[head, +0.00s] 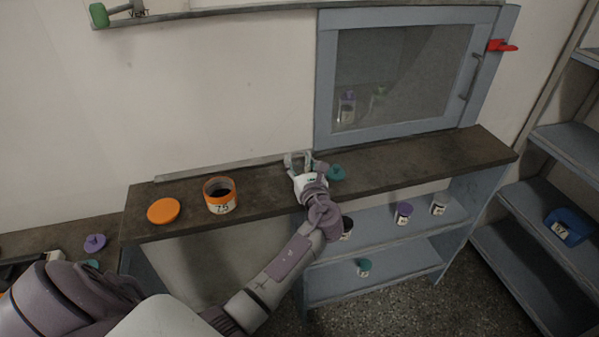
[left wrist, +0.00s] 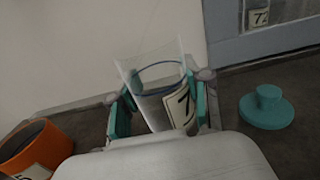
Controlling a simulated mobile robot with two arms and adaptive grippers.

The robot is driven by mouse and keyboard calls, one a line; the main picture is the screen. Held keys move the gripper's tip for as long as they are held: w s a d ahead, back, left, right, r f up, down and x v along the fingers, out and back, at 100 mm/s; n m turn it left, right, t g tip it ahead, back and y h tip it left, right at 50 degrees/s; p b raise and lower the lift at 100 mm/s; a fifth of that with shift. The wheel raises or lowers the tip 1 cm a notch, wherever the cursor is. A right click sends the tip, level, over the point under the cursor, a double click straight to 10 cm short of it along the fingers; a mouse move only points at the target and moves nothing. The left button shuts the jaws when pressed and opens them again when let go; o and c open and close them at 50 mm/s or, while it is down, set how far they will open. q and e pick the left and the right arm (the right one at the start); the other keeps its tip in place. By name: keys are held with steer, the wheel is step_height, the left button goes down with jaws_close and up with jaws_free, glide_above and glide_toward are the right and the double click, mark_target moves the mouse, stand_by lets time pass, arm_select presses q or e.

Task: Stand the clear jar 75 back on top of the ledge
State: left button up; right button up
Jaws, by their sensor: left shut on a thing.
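My left gripper (head: 298,158) is over the dark ledge (head: 420,162), near the wall and left of a teal lid (head: 336,172). In the left wrist view its teal-padded fingers (left wrist: 160,108) are shut on the clear jar (left wrist: 150,82). The jar is open-topped, with a dark ring inside and a pale label whose first digit reads 7; the rest is hidden. It looks slightly tilted in that view. The gripper hides its base, so I cannot tell whether it touches the ledge. My right gripper is not in view.
An orange jar (head: 220,197) labelled 75 and an orange lid (head: 163,210) are on the ledge's left part. A blue-framed window (head: 324,80) stands behind. The ledge's right part is clear. Lidded jars (head: 403,214) stand on shelves below.

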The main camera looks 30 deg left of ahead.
mark_target(300, 173)
arm_select(q)
step_height(300, 173, down, 4)
steer(key=shift+r, duration=0.2)
steer(key=shift+f, duration=0.15)
steer(key=o, duration=1.2)
steer(key=shift+f, duration=0.1)
steer(key=shift+o, duration=0.2)
steer(key=shift+d, duration=0.1)
steer(key=b+v, duration=0.1)
steer(key=v, duration=1.1)
